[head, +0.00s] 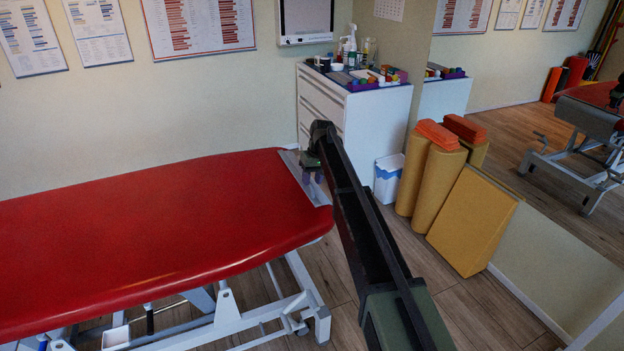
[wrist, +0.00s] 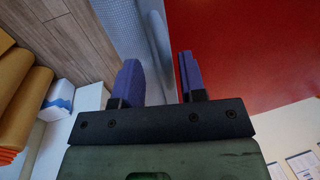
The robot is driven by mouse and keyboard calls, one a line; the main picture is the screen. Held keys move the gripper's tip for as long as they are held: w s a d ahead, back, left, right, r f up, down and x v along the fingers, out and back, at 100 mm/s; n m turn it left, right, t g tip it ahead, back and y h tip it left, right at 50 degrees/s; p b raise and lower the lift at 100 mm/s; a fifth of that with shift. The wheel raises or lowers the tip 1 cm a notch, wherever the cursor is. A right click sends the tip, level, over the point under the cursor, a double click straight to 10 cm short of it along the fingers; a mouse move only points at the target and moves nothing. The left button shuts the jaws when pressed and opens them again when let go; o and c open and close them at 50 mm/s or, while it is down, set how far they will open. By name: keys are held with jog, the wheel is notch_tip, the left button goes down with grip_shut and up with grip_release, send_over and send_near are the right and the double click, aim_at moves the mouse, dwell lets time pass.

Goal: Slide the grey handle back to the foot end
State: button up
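The grey handle (wrist: 157,38) is a pale bar on a grey metal strip (wrist: 118,22) along the end of the red couch. In the wrist view it shows in the gap between my two purple fingers. My gripper (wrist: 160,80) is open, with its fingers apart; I cannot tell whether either finger touches the handle. In the head view my gripper (head: 313,174) is low over the grey strip (head: 294,166) at the couch's right end, and my arm and gripper hide most of the handle there.
The red couch top (head: 150,220) is bare. Beyond its right end stand a white drawer cabinet (head: 325,106) with small items on top, a white bin (head: 388,180) and yellow foam rolls (head: 433,190). A mirror (head: 550,100) covers the right wall.

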jog(key=shift+r, duration=0.1)
notch_tip(320, 180, up, 10)
jog(key=d+p, duration=0.2)
jog(key=p, duration=0.8)
jog(key=shift+w+r+p, duration=0.2)
jog(key=shift+w+p, duration=0.1)
jog(key=shift+p, duration=0.05)
jog(key=s+d+r+m+p, duration=0.1)
jog(key=s+d, duration=0.1)
jog(key=s, duration=1.2)
jog(key=s+d+r+m+h+p, duration=0.1)
jog(key=s+d, duration=0.1)
jog(key=s, duration=1.3)
jog(key=s+d+r+m+h+p, duration=0.1)
jog(key=s+d, duration=0.1)
jog(key=s, duration=1.3)
jog(key=shift+d+r+m+t+p, duration=0.15)
jog(key=shift+r+m+t+p, duration=0.05)
jog(key=shift+m+t+p, duration=0.15)
jog(key=shift+c, duration=0.5)
